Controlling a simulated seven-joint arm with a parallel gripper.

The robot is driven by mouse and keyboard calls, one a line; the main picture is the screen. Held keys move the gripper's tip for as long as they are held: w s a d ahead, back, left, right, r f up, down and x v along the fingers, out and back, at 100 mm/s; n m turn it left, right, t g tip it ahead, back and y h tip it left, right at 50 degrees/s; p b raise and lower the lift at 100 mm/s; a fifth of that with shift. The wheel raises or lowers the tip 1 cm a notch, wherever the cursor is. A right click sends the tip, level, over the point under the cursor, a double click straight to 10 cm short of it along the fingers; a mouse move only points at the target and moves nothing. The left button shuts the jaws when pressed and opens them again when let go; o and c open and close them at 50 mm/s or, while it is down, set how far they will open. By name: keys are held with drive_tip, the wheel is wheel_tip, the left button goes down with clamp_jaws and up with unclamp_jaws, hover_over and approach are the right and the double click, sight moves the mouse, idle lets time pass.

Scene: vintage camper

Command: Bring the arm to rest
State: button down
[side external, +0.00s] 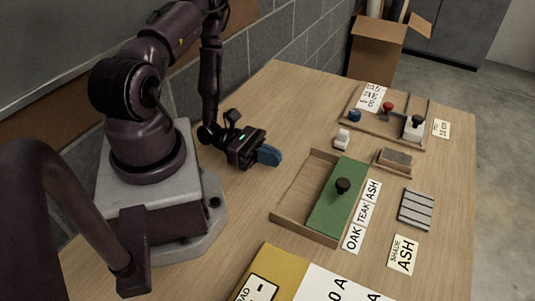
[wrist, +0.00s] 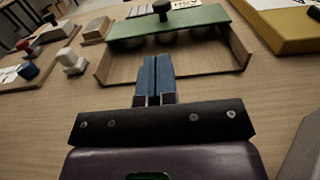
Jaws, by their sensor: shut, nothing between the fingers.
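My gripper (side external: 268,155) is low over the wooden table (side external: 245,205), near the mount of my arm, with its blue fingers pointing right. In the wrist view its two blue fingers (wrist: 156,78) are pressed together with nothing between them. The fingers point toward a wooden tray (side external: 290,205) with a green lid (side external: 328,205) that has a black knob. The tray also shows ahead of the fingers in the wrist view (wrist: 205,64). The gripper is apart from the tray. I cannot tell whether the fingertips touch the table.
A white-topped block (side external: 342,139) and a small wooden box (side external: 394,160) stand behind the tray. A rack with coloured knobs (side external: 385,118) is at the far side. A grey slatted piece (side external: 416,209), label cards (side external: 402,255) and a yellow box (side external: 268,272) lie nearby. Bare table surrounds my gripper.

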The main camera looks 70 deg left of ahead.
drive_tip(key=shift+s+a, duration=0.4)
drive_tip(key=shift+s, duration=0.05)
drive_tip(key=shift+s+d+f+m+g+h, duration=0.15)
drive_tip(key=shift+s+d+m+g+h, duration=0.15)
drive_tip(key=shift+s+d+g+h, duration=0.45)
drive_tip(key=r+m+g, duration=0.1)
drive_tip(key=g, duration=0.1)
drive_tip(key=s+r+m+g, duration=0.1)
drive_tip(key=m+g, duration=0.1)
drive_tip(key=s+r+m+g+h, duration=0.1)
drive_tip(key=m+g, duration=0.1)
drive_tip(key=shift+s+d+r+g, duration=0.25)
drive_tip(key=shift+d+g, duration=0.1)
wheel_tip(320, 180, up, 19)
drive_tip(key=w+a+m+g+y, duration=0.2)
drive_tip(key=m+g+y, duration=0.2)
drive_tip(key=m+y, duration=1.15)
drive_tip(key=s+d+r+m+t, duration=0.1)
drive_tip(key=d+r+m+t, duration=0.4)
drive_tip(key=r, duration=0.4)
drive_tip(key=shift+d+m, duration=0.25)
drive_tip(key=shift+m, duration=0.2)
